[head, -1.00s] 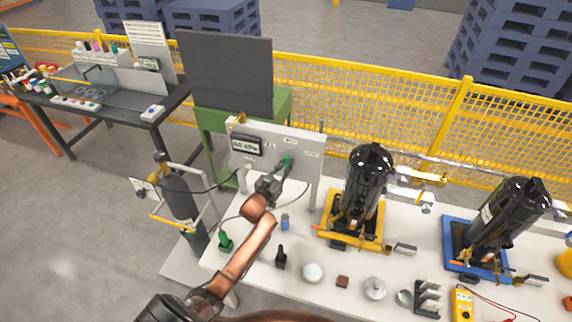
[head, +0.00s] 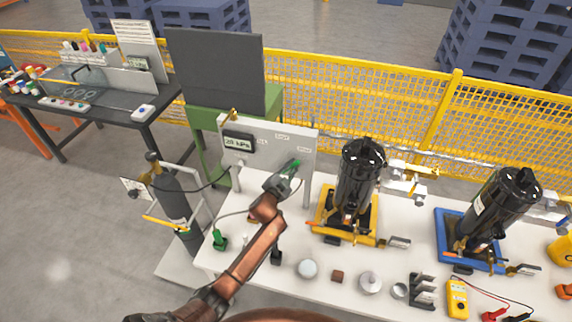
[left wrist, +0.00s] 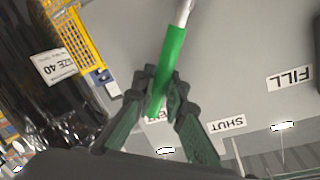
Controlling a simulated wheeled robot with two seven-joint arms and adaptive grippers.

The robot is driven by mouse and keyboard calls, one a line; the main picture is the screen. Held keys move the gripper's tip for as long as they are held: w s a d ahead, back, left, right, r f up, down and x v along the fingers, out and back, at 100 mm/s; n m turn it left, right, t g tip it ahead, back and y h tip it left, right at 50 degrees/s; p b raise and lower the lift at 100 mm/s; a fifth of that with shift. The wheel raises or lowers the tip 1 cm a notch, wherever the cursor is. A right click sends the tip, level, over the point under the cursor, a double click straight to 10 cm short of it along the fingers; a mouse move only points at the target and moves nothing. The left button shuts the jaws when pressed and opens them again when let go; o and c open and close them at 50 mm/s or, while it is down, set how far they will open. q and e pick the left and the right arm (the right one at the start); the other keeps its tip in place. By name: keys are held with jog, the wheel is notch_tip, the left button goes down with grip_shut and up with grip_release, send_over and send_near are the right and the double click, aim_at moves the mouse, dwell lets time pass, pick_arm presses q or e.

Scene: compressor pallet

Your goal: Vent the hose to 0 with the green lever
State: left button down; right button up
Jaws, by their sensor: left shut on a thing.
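The green lever (head: 296,163) is on the upright grey panel (head: 222,128). In the left wrist view the green lever (left wrist: 171,62) runs down between my finger pads and points at a label they partly cover. The FILL label (left wrist: 289,79) and SHUT label (left wrist: 226,124) lie to its right. My left gripper (head: 289,173) is shut on the lever; its fingers also show in the left wrist view (left wrist: 160,95). The digital display (head: 238,142) on the panel seems to read 20 kPa, in small digits. My right gripper is not in view.
A black cylinder in a yellow tray (head: 325,234) stands right of the panel, another in a blue tray (head: 447,238) farther right. A dark gas bottle (head: 175,200) stands left. Small parts and a yellow meter (head: 457,298) lie along the white table's front.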

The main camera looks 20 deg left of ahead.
pick_arm(q)
jog(key=shift+d+f+m, duration=0.45)
jog(key=shift+f+m, duration=0.05)
jog(key=shift+m, duration=0.1)
jog(key=shift+d+f, duration=0.1)
jog(key=shift+m, duration=0.3)
jog(key=c, duration=2)
grip_release()
jog(key=shift+o, duration=0.2)
jog(key=s+r, duration=0.1)
jog(key=s, duration=1)
jog(key=shift+s+a+r, duration=0.3)
jog(key=shift+s+r, duration=0.1)
